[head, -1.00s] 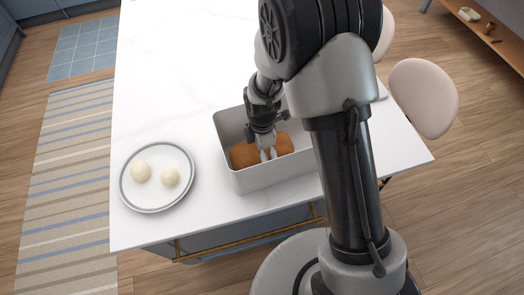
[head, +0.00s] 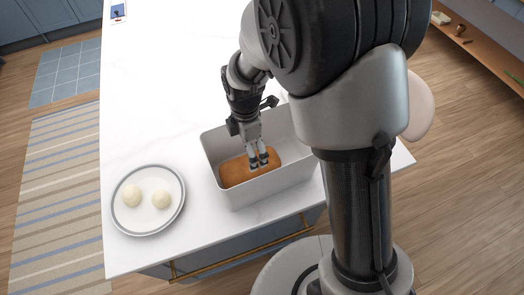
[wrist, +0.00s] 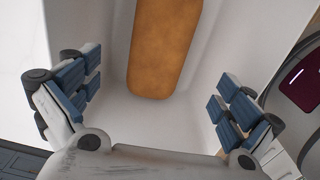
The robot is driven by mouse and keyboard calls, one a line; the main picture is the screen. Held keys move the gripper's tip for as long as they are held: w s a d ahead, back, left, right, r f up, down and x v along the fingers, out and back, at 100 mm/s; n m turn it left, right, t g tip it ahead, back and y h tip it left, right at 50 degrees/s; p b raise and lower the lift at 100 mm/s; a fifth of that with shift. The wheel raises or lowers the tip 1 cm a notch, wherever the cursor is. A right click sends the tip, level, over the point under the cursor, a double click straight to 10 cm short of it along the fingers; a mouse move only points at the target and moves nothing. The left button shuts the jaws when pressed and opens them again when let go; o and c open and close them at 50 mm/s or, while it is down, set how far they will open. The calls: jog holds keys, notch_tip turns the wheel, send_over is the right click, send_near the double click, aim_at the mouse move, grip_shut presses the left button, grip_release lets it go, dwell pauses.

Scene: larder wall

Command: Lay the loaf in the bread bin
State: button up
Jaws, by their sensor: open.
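The brown loaf (head: 236,173) lies inside the pale grey bread bin (head: 237,199) on the white counter. It also shows in the wrist view (wrist: 163,50), resting on the bin's floor with clear floor around its near end. My gripper (head: 259,160) is over the bin, above the loaf in the head view. In the wrist view my gripper (wrist: 160,105) has its two padded fingers spread wide, with nothing between them, and they are apart from the loaf. Part of the loaf is hidden behind the fingers in the head view.
A round plate (head: 146,222) with two pale round pieces stands left of the bin. A pale stool seat (head: 420,108) is at the right, partly hidden by my arm.

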jog(key=s+d+r+m+t, duration=0.2)
jog(key=s+d+r+m, duration=0.45)
jog(key=r, duration=0.35)
jog(key=s+d+r+m+t, duration=0.1)
jog(key=s+d+r+m, duration=0.4)
jog(key=r+m, duration=0.4)
jog(key=s+d+r+m+t, duration=0.1)
jog(key=s+d+r+m, duration=0.1)
jog(key=s+m, duration=0.4)
jog(key=shift+s+d+r+t, duration=0.3)
jog(key=shift+s, duration=0.55)
jog(key=shift+m, duration=0.25)
